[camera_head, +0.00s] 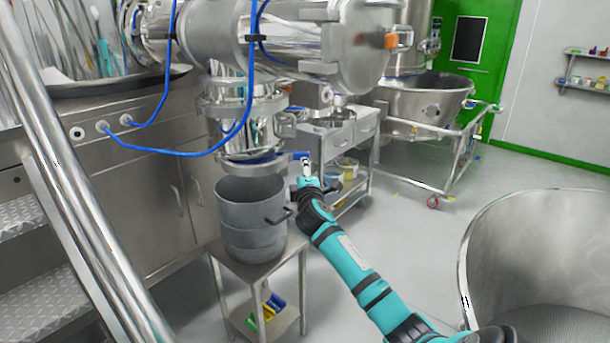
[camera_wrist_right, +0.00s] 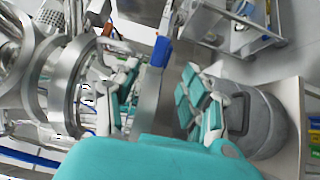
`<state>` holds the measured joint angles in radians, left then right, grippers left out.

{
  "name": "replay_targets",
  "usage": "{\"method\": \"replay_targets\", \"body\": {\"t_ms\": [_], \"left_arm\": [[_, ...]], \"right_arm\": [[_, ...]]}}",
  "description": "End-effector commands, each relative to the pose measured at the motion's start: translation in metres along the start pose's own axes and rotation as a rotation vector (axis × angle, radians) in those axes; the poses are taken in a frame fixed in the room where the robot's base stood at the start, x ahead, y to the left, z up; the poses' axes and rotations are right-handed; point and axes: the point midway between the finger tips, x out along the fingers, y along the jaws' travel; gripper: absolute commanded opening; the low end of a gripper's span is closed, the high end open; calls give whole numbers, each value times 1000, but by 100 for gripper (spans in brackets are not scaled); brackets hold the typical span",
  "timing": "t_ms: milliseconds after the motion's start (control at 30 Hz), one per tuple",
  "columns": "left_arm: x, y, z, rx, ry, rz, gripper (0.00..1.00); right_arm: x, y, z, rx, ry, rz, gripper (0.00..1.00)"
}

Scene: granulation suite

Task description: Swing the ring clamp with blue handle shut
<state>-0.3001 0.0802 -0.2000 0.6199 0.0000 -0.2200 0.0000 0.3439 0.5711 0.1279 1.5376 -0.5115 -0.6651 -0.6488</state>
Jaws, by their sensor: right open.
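The ring clamp (camera_head: 235,163) is a steel band at the bottom outlet of the steel machine, above a grey drum. Its blue handle (camera_head: 297,155) points right, towards my right gripper (camera_head: 305,170). In the right wrist view the blue handle (camera_wrist_right: 160,52) shows beyond the fingertips, at the end of a grey metal strip. My right gripper (camera_wrist_right: 162,95) is open, with its teal-padded fingers on both sides of this strip. I cannot tell whether either finger touches it. How far the clamp is open is unclear. My left gripper is not in view.
The grey drum (camera_head: 250,215) stands on a small steel table (camera_head: 262,268) just below the clamp. Blue hoses (camera_head: 190,153) hang in front of the machine at left. A steel cart (camera_head: 345,150) is behind. Open floor (camera_head: 420,235) lies to the right.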

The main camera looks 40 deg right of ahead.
Motion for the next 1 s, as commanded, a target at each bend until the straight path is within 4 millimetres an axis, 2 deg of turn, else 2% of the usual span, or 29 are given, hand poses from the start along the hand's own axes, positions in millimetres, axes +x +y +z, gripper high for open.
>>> {"method": "replay_targets", "body": {"t_ms": [133,400,467,567,667,700,767,800,867,900,967,1000], "left_arm": [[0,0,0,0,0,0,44],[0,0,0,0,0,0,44],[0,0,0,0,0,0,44],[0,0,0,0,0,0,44],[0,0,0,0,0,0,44],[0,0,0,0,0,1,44],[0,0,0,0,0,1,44],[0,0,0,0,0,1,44],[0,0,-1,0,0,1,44],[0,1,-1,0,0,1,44],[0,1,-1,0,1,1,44],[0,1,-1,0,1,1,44]], "right_arm": [[-8,0,0,0,1,0,46],[-9,0,0,0,0,0,45],[-9,-3,0,1,1,-5,37],[-11,-31,-5,12,14,-51,24],[-19,-99,-15,45,41,-162,11],[-27,-136,-19,67,51,-224,6],[-44,-197,-25,103,65,-326,0],[-59,-237,-28,129,71,-395,0],[-87,-297,-30,171,72,-500,0],[-108,-334,-29,198,67,-568,0],[-144,-389,-28,240,54,-670,0],[-171,-423,-25,268,41,-736,0]]}}
